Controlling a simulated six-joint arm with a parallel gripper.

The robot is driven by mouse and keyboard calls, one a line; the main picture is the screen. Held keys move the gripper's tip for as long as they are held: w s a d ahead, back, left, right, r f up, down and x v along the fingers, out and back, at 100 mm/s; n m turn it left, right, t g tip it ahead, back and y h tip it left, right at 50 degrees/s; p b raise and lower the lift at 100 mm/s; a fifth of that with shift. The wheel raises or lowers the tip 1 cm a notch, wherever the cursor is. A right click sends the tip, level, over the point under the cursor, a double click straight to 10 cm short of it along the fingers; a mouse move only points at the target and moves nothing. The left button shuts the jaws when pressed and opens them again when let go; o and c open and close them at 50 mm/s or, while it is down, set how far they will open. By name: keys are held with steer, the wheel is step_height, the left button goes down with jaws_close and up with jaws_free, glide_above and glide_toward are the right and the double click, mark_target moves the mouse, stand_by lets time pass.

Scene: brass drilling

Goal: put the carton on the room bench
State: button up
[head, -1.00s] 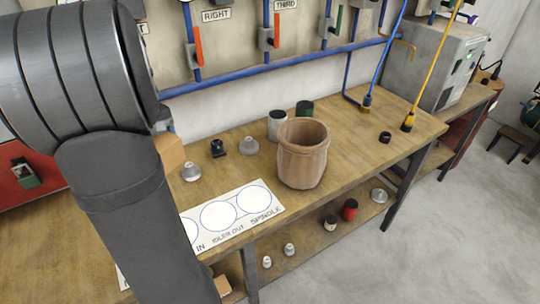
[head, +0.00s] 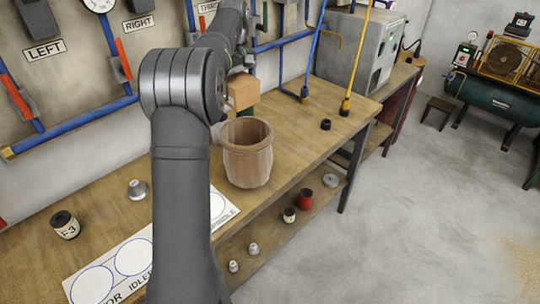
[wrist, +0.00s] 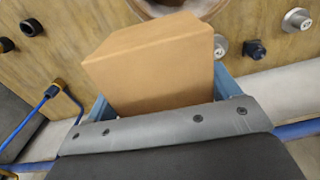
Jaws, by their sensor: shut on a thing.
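The carton (head: 243,92) is a plain tan box, held above the back of the long wooden bench (head: 310,118), behind the wooden tub. In the wrist view the carton (wrist: 150,65) fills the space between the blue fingers of my gripper (wrist: 165,92). My gripper is shut on it, and the fingertips are mostly hidden by the carton. In the head view my forearm covers part of the bench. Which surface is the room bench is not labelled; a small dark bench (head: 440,107) stands on the floor at the right.
The wooden tub (head: 247,155) stands on the long bench near the carton. A grey machine (head: 358,52) stands behind. A green tank (head: 495,98) is at the far right. Open grey floor lies between.

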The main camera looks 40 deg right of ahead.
steer(key=s+d+f, duration=0.3)
steer(key=s+d, duration=0.6)
steer(key=s+d+f, duration=0.3)
steer(key=s+f, duration=0.5)
steer(key=s, duration=0.3)
glide_above(284, 151)
steer(key=shift+n, duration=0.4)
step_height(284, 151, down, 7)
steer(key=shift+f, duration=0.1)
steer(key=shift+w+f, duration=0.1)
steer(key=shift+f, duration=1.9)
steer(key=o, duration=0.7)
steer(key=shift+f, duration=0.2)
steer(key=o, duration=0.4)
steer(key=shift+c, duration=0.2)
steer(key=shift+r, duration=0.15)
